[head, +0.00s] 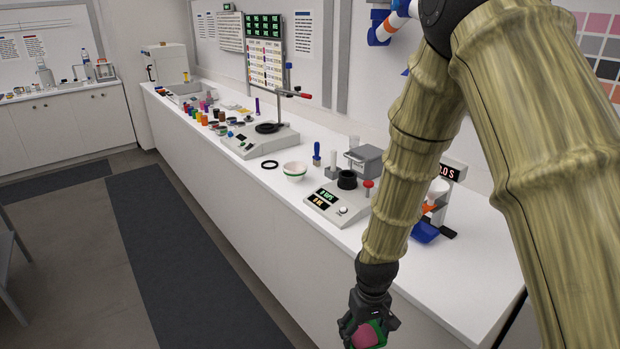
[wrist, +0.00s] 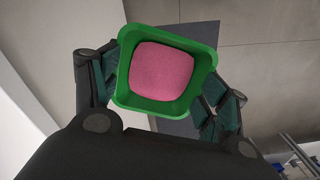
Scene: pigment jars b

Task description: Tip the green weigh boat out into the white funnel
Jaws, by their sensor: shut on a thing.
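My gripper (wrist: 165,95) is shut on the green weigh boat (wrist: 133,58), with a finger on each side of it in the wrist view. Pink powder (wrist: 162,76) lies in the boat. In the head view, my gripper (head: 366,325) and the boat (head: 380,325) are at the bottom edge, out in front of the counter over the floor. The white funnel (head: 438,187) is on the counter at right, partly hidden behind my arm. It sits in a stand above a blue container (head: 425,232).
The white counter (head: 470,290) runs diagonally. A scale (head: 325,212) with a black cup, a red-topped item (head: 368,187), a grey box (head: 365,160) and a green-banded bowl (head: 295,171) stand left of the funnel. The floor mat (head: 190,270) in front is clear.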

